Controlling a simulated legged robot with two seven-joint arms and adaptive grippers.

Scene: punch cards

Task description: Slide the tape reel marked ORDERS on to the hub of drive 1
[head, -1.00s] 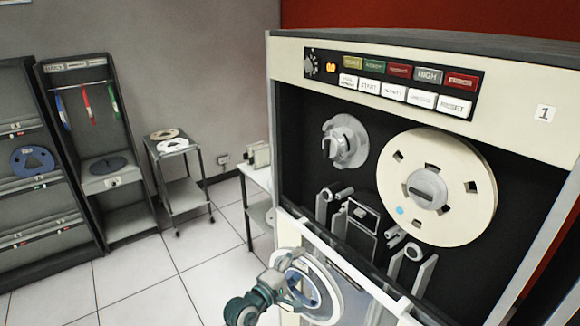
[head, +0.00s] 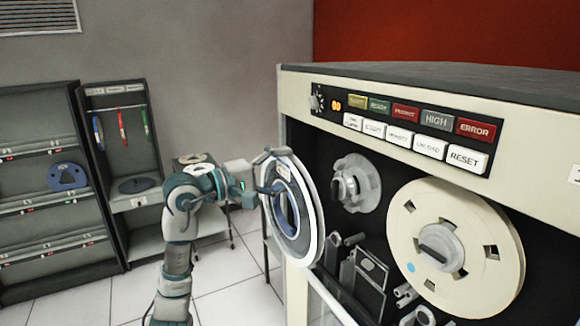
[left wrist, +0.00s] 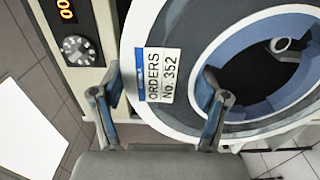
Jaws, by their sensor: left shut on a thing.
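My left gripper (head: 262,188) is shut on the rim of a white and blue tape reel, the ORDERS reel (head: 310,220). It holds the reel upright, just left of the front of drive 1. In the left wrist view, the fingers (left wrist: 160,100) grip the reel's edge, and its label (left wrist: 166,76) reads ORDERS No. 352. The empty grey hub (head: 350,186) is on the upper left of the drive's front, a little right of the reel and apart from it. My right gripper is not in view.
A cream reel (head: 470,285) sits on the drive's right hub. Buttons (head: 410,125) line the panel above. Tape guides (head: 370,268) stick out below the hubs. A trolley (head: 195,160), a cabinet (head: 130,190) and a rack (head: 60,235) stand at the left.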

